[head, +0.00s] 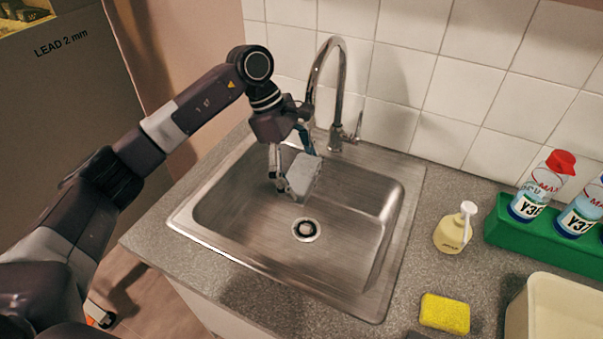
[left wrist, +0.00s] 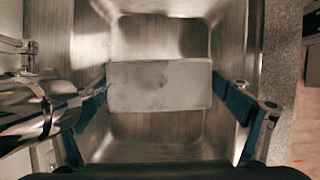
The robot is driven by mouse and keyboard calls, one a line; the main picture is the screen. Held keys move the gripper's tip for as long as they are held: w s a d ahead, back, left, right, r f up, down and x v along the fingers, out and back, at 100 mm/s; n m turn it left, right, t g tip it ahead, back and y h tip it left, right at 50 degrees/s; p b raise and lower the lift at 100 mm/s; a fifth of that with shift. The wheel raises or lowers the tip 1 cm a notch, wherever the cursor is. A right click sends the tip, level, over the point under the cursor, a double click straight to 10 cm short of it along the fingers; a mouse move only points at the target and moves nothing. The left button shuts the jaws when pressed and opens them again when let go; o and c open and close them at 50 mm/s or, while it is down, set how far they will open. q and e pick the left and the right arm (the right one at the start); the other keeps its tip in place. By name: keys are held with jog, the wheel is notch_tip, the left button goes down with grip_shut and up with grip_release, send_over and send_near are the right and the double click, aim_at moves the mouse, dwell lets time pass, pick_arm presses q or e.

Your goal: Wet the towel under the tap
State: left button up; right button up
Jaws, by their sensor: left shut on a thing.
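My left gripper (head: 296,165) is over the back left part of the steel sink (head: 275,251), beside the tap (head: 340,75). It is shut on a pale grey folded towel (head: 304,175), which hangs inside the basin. In the left wrist view the towel (left wrist: 160,86) spans between the two fingers, with the basin walls around it. The tap's chrome body (left wrist: 25,105) is close on the left there. No water stream shows. The tap's lever (head: 357,125) stands at its right side. My right gripper is out of view.
A soap dispenser (head: 454,230) and a yellow sponge (head: 445,314) are on the counter right of the sink. A green rack (head: 515,234) holds spray cans. A cream tub (head: 560,306) is at the lower right. A tiled wall (head: 410,85) stands behind.

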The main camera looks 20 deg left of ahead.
pick_arm(q)
jog(key=s+d, duration=0.2)
jog(key=s, duration=0.5)
jog(key=shift+s+d+b, duration=0.3)
jog(key=shift+s+b, duration=0.05)
jog(key=shift+b, duration=0.05)
dwell(1.4)
jog(key=s+d+r+p, duration=0.1)
jog(key=s+r, duration=0.3)
jog(key=shift+s+d, duration=0.3)
jog(key=shift+s, duration=0.05)
dwell(0.4)
